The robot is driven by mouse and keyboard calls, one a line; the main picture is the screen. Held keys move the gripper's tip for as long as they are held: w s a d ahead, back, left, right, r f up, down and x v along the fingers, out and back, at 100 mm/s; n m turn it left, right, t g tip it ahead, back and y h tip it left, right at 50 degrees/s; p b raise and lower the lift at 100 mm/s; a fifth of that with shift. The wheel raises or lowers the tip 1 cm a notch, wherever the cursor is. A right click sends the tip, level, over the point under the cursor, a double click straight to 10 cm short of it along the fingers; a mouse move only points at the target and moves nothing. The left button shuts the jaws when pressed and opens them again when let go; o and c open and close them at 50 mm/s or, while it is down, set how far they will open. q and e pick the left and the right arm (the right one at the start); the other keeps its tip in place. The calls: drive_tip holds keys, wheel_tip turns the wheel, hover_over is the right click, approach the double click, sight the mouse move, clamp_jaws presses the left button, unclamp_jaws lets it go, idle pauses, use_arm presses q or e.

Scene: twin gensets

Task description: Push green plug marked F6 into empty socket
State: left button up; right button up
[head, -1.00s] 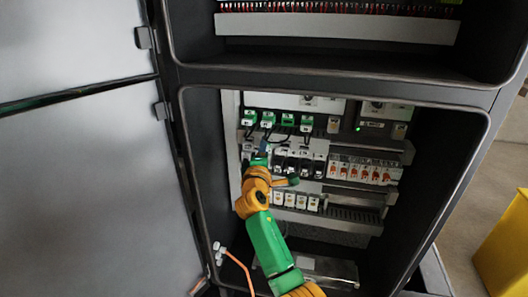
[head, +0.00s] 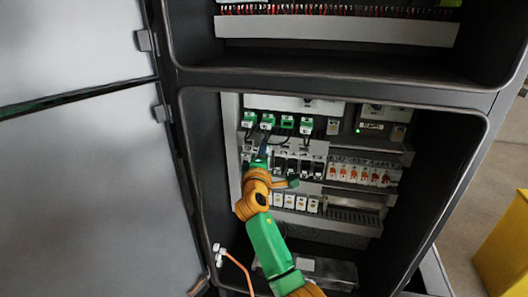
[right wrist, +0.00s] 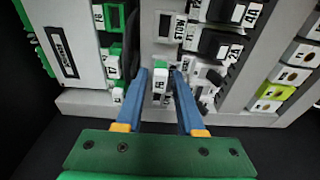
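Several green plugs sit in a row at the upper left of the open cabinet in the head view, among them one green plug (head: 287,122). In the right wrist view, green plugs (right wrist: 112,64) line the left side. My right gripper (right wrist: 160,76) has its two blue fingers apart, one on each side of a small pale block with a printed label (right wrist: 160,84). Narrow gaps seem to show between block and fingers. Its label is too small to read surely. In the head view my right gripper (head: 263,151) is just below the plug row. I cannot make out the empty socket. My left gripper is out of view.
Black switches (head: 292,163) and orange-marked breakers (head: 359,174) fill the row right of my gripper. White modules (head: 295,202) sit below. The cabinet frame (head: 470,150) encloses the panel, the door (head: 90,200) stands left, and a yellow box (head: 505,250) stands right.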

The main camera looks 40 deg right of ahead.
clamp_jaws()
drive_tip(key=shift+f, duration=0.15)
drive_tip(key=p+v, duration=0.2)
drive_tip(key=v, duration=0.5)
drive_tip(key=shift+w+a, duration=0.2)
drive_tip(key=shift+a, duration=0.3)
idle(0.3)
